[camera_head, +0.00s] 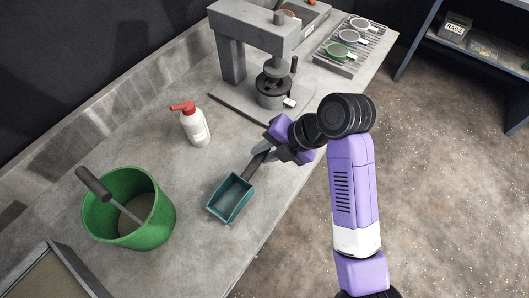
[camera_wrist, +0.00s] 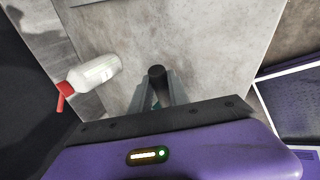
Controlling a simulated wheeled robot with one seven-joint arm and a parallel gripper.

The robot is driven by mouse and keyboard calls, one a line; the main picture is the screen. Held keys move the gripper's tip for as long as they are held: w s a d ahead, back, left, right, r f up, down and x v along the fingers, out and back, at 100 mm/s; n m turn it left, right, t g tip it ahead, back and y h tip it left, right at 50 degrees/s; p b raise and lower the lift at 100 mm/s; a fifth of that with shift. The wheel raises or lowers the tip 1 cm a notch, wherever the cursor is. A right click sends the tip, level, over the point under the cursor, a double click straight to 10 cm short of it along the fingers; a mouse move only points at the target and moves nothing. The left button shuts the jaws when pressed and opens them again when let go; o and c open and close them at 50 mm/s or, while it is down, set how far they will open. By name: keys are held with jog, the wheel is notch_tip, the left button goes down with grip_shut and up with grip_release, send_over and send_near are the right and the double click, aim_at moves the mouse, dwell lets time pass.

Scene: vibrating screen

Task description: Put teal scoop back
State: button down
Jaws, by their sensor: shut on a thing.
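The teal scoop (camera_head: 231,197) is an open-topped box with a dark handle, in the middle of the bench in the head view. My gripper (camera_head: 262,152) is shut on its handle from the far side, and the scoop body points toward the lower left. I cannot tell whether the scoop touches the bench. In the wrist view, the dark handle end (camera_wrist: 157,73) stands between my gripper's fingers (camera_wrist: 157,97). Only a sliver of teal shows there; the rest of the scoop is hidden.
A green bucket (camera_head: 166,208) holding grey material and a dark-handled tool stands at lower left. A white bottle with a red top (camera_head: 195,127) stands left of the scoop. Bare bench surrounds the scoop.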

jog(key=shift+f, duration=0.55)
jog(key=c, duration=1.3)
grip_release()
jog(key=shift+f, duration=0.1)
jog(key=shift+o, duration=0.2)
jog(key=p+v, duration=0.3)
jog(key=v, duration=0.9)
jog(key=shift+a, duration=0.1)
